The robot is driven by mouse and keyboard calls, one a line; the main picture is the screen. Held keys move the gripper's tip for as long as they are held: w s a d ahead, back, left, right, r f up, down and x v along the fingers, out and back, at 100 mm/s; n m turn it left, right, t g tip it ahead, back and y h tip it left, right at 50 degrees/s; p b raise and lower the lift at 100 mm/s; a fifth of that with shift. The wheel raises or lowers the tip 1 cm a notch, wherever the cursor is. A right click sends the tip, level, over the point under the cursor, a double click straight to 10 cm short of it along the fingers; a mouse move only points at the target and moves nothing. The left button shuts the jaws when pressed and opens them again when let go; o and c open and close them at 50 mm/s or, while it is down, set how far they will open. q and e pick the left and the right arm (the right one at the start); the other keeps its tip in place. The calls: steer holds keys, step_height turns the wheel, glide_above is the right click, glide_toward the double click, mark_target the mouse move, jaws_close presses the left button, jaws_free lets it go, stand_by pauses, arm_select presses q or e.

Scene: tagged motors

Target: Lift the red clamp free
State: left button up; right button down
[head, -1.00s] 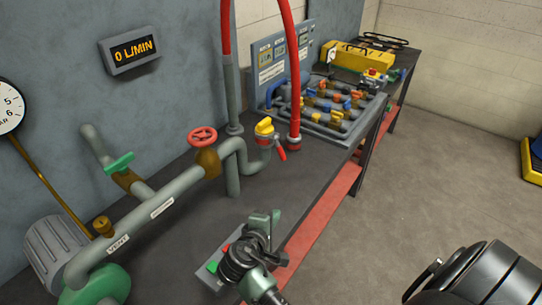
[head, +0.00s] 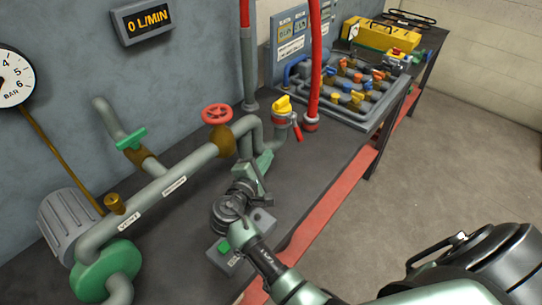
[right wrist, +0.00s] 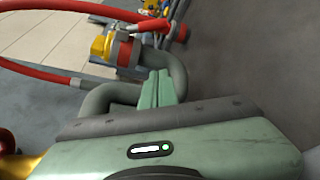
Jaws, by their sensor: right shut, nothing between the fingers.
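The red clamp (head: 296,127) sits on the grey pipe end, just under a yellow cap (head: 282,104), with its lever sticking out to the right. In the right wrist view the clamp (right wrist: 124,52) wraps around the joint beside the yellow cap (right wrist: 99,46). My right gripper (head: 265,160) is in front of and below the clamp, apart from it. Its green fingers (right wrist: 158,88) are together and empty, pointing toward the bent grey pipe below the clamp. My left gripper is not in view.
A grey pipe run with a red handwheel (head: 217,114) and green lever (head: 132,139) lies left. A red hose (head: 313,60) rises behind the clamp. A button box (head: 224,250) lies under my right arm. A valve board (head: 352,88) stands beyond.

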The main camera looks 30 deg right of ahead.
mark_target(297, 130)
steer(key=b+x, duration=0.2)
steer(key=x, duration=0.5)
steer(key=shift+w+d+f+b, duration=0.15)
steer(key=shift+d+f+b, duration=0.05)
steer(key=shift+d+b, duration=0.1)
steer(key=d+p, duration=0.1)
steer(key=s+d+r+p, duration=0.2)
steer(key=shift+w+f, duration=0.15)
